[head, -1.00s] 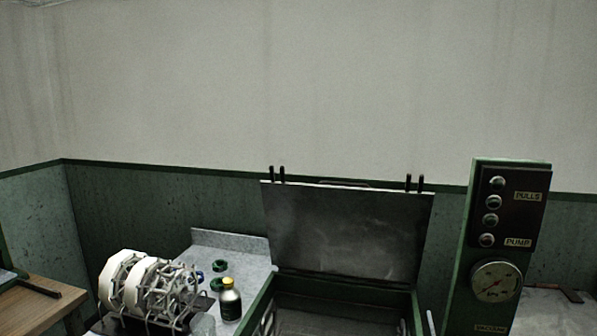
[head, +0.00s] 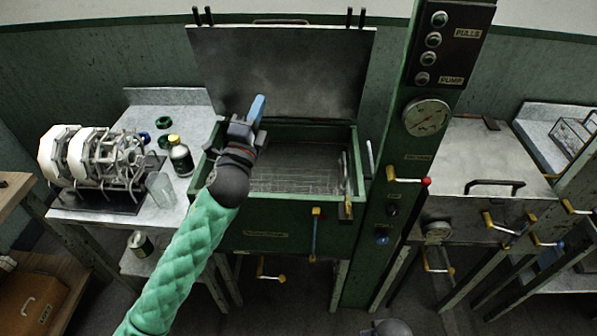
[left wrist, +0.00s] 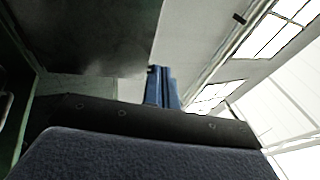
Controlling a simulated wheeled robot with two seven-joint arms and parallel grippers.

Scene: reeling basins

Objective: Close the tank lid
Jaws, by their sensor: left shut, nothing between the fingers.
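The tank lid (head: 310,65), a grey metal panel with a handle on its top edge, stands open and upright behind the green tank (head: 270,212). The tank's mouth is open and shows a wire grid (head: 300,175) inside. My left gripper (head: 257,106) is shut and empty, over the tank's left side and in front of the lid's lower left in the head view. In the left wrist view, the shut blue fingers (left wrist: 161,86) point upward beside the lid's dark face (left wrist: 95,40). I cannot tell the gap to the lid.
A reel machine (head: 95,160), a brown bottle (head: 180,155) and a clear beaker (head: 160,188) stand on the left bench. A green gauge column (head: 410,150) rises close to the tank's right. Another closed metal tank (head: 480,165) stands beyond it.

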